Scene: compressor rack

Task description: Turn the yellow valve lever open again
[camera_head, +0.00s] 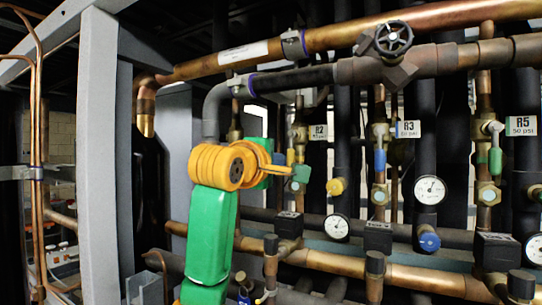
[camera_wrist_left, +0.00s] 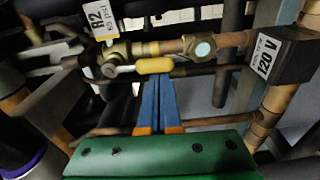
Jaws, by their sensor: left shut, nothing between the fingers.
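The yellow valve lever (camera_wrist_left: 154,66) lies along its brass valve and copper pipe in the left wrist view, beside the R2 tag. In the head view its yellow grip (camera_head: 291,157) hangs down under the R2 tag, partly hidden by my left arm. My left gripper (camera_wrist_left: 159,80) has its blue fingers shut together and empty. The fingertips are right at the edge of the yellow grip; I cannot tell whether they touch it. In the head view the left gripper (camera_head: 280,159) is mostly hidden behind its orange wrist. My right gripper is not in view.
A blue lever (camera_head: 380,160) at R3 and a green lever (camera_head: 495,160) at R5 stand to the right. Gauges (camera_head: 429,190) and copper pipes (camera_head: 400,276) crowd the rack. A black 120 V box (camera_wrist_left: 285,55) is close by. A grey post (camera_head: 98,150) stands left.

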